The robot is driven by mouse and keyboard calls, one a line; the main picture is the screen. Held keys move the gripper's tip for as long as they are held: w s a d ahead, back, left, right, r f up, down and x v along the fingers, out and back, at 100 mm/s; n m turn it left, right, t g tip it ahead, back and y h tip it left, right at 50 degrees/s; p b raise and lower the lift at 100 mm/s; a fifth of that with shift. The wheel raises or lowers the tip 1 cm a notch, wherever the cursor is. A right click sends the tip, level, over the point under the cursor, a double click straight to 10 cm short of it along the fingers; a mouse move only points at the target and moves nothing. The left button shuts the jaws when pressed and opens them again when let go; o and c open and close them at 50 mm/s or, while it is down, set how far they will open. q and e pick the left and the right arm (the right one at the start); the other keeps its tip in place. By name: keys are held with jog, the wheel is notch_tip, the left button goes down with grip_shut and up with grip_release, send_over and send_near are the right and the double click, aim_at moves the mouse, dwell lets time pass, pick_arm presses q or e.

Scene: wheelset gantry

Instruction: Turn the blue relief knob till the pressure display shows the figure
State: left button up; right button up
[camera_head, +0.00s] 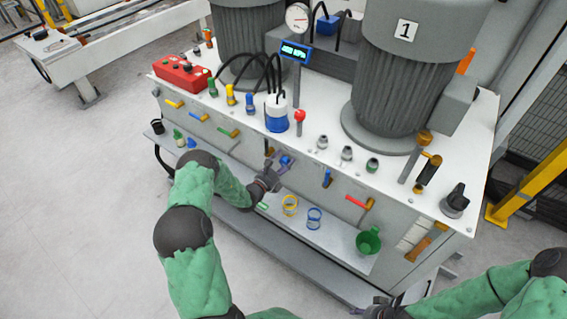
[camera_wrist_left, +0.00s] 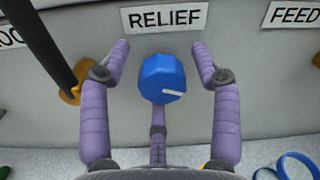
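The blue relief knob (camera_wrist_left: 162,78) is on the front panel below a RELIEF label (camera_wrist_left: 165,18). A white pointer mark on it points to the right in the left wrist view. In the head view the knob (camera_head: 286,160) is small, at the tip of my left gripper (camera_head: 278,164). In the left wrist view my left gripper (camera_wrist_left: 160,60) is open, with purple fingers on both sides of the knob and a gap on each side. The pressure display (camera_head: 295,51) is lit blue on a post; its figure is too small to read. My right gripper (camera_head: 372,308) is at the bottom edge, partly cut off.
Coloured levers line the panel, with a red-handled one (camera_head: 360,203) to the right. Big motors (camera_head: 401,90) stand on top, and a red box (camera_head: 183,74) sits left.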

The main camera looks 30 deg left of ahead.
pick_arm(q)
jog(key=shift+s+f, duration=0.1)
jog(key=shift+f, duration=0.05)
jog(key=s+a, duration=0.1)
jog(key=s, duration=1)
jog(key=shift+s, duration=0.4)
jog(key=shift+a, duration=0.1)
